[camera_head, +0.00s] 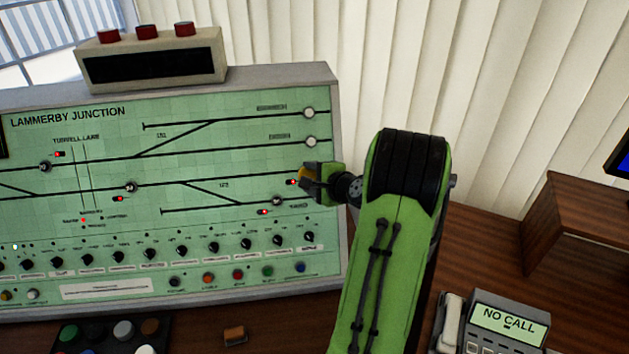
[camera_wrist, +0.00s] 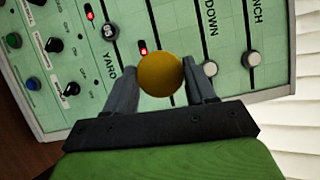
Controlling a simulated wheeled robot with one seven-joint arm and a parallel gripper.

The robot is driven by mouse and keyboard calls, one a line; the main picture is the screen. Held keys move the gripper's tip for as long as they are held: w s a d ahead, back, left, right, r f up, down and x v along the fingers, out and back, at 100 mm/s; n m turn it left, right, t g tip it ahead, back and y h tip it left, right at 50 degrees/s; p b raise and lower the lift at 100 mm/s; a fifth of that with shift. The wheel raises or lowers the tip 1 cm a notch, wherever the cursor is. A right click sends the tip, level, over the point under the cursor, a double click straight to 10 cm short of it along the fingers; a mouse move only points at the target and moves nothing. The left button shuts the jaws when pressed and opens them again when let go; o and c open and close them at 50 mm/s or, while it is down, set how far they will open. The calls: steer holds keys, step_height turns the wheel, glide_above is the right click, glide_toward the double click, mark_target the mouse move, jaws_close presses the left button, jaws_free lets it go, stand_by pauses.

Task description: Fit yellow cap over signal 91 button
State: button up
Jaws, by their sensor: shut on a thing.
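My gripper (camera_head: 314,182) is shut on the round yellow cap (camera_head: 304,173) and holds it in front of the right part of the green panel. In the wrist view the yellow cap (camera_wrist: 160,75) sits between the two grey fingertips, just below and right of a lit red lamp (camera_wrist: 143,48). The cap and fingers hide the panel spot beside that lamp. No button marked 91 can be read; I cannot tell whether it is behind the cap. Nor can I tell whether the cap touches the panel.
The panel (camera_head: 230,225) carries track lines, knobs and round buttons. A dark button (camera_wrist: 110,31) and grey buttons (camera_wrist: 210,68) are near the gripper. A dark tray of coloured caps (camera_head: 70,334), a small brown block (camera_head: 235,335) and a phone (camera_head: 492,325) are on the desk.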

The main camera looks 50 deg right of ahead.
steer(key=shift+w+d+f, duration=0.3)
steer(key=shift+d, duration=0.2)
steer(key=shift+w+d+f, duration=0.3)
steer(key=shift+d, duration=0.15)
steer(key=shift+w+d+f, duration=0.45)
steer(key=shift+w, duration=0.2)
steer(key=shift+w+d+f, duration=0.4)
steer(key=shift+w+d, duration=0.1)
steer(key=shift+w, duration=0.15)
steer(key=shift+w+d+f, duration=0.45)
steer(key=shift+w, duration=0.2)
steer(key=o, duration=1.4)
steer(key=shift+s+a+r, duration=0.65)
steer(key=shift+s+a, duration=0.1)
steer(key=shift+s, duration=0.15)
steer(key=shift+s+a+r, duration=0.6)
steer(key=shift+s+a, duration=0.1)
steer(key=shift+s, duration=0.25)
steer(key=shift+s+a+r, duration=0.65)
steer(key=shift+s+a, duration=0.1)
steer(key=shift+s, duration=0.15)
